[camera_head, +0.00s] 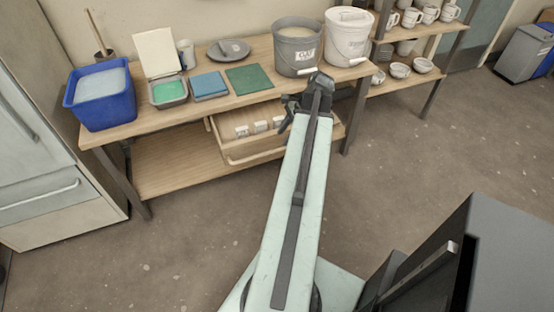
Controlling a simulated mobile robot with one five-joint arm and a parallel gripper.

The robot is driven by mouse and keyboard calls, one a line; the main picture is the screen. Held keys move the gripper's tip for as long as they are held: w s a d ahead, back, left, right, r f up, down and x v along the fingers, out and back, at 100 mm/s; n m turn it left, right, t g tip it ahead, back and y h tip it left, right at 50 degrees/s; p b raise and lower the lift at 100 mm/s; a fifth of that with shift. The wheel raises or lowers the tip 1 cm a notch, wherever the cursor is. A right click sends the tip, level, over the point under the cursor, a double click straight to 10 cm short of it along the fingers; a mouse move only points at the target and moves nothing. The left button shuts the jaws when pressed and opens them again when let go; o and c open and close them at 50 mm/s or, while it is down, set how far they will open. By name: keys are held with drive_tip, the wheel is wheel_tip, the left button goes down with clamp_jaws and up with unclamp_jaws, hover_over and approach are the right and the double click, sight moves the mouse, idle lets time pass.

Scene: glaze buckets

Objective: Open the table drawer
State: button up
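The wooden table (181,120) stands against the back wall. Its drawer (232,147) sits under the right part of the tabletop and stands out from it, so its inside shows with several small white items. A pale bar handle (250,158) runs along the drawer's front. My arm reaches forward across the drawer and hides its middle and part of its right side. My gripper (290,112) is dark and small at the arm's far end, above the drawer near the table's front edge. I cannot tell whether its fingers are apart or whether it touches anything.
On the tabletop are a blue tub (102,98), a grey bucket (297,50), a white bucket (347,38), a green tile (248,79) and a grey plate (228,50). Shelves with mugs (411,18) stand at right. A dark box-like object (510,255) is at lower right. The floor before the table is clear.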

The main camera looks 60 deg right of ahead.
sight(274, 150)
drive_tip(key=b+x, duration=0.7)
drive_tip(key=x, duration=0.1)
drive_tip(key=shift+s, duration=0.1)
drive_tip(key=shift+r, duration=0.15)
clamp_jaws()
idle(1.1)
